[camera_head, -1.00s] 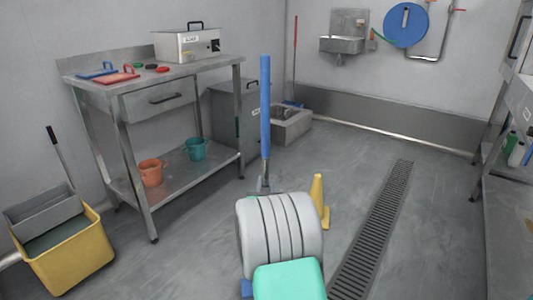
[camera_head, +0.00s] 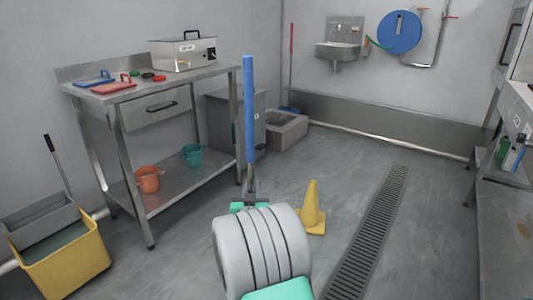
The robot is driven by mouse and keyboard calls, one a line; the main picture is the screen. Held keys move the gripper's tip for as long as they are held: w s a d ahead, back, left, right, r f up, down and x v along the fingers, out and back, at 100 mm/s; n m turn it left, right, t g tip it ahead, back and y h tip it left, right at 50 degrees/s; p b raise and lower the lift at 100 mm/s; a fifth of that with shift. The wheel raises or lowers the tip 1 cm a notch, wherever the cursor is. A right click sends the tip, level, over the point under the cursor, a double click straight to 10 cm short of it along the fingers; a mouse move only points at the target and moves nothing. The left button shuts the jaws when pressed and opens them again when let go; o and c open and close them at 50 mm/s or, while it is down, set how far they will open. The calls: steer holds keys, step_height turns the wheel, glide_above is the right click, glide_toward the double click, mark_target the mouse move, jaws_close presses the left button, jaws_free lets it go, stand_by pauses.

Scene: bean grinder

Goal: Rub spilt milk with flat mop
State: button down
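A long blue handle (camera_head: 249,110), which looks like the flat mop's, stands nearly upright in front of the steel table's right end. Its lower part is thin and grey. At its foot is a dark and grey piece (camera_head: 251,190) where my gripper seems to be, just beyond my white and green arm. My arm hides most of it, so I cannot see the fingers or whether they close on the handle. A flat mop head cannot be made out. No spilt milk can be told apart on the grey floor.
A yellow cone (camera_head: 312,210) stands close to the right of my arm, beside a floor drain (camera_head: 372,230). A steel table (camera_head: 180,87) and a yellow mop bucket (camera_head: 68,262) are at left. A steel bench (camera_head: 507,210) lines the right. Floor beyond the cone is clear.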

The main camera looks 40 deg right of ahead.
steer(key=shift+r+p, duration=0.75)
steer(key=shift+r, duration=0.8)
steer(key=s+a+f+n+t+y, duration=0.1)
steer(key=a+n+t+y, duration=0.35)
steer(key=a, duration=1.35)
steer(key=s+a+f+n+t+y, duration=0.1)
steer(key=a+n+y, duration=0.55)
steer(key=a, duration=1.05)
step_height(320, 180, up, 38)
steer(key=m+y+p, duration=0.1)
steer(key=m+p, duration=0.1)
steer(key=p, duration=3.5)
steer(key=shift+y+p, duration=0.35)
steer(key=shift+y, duration=0.05)
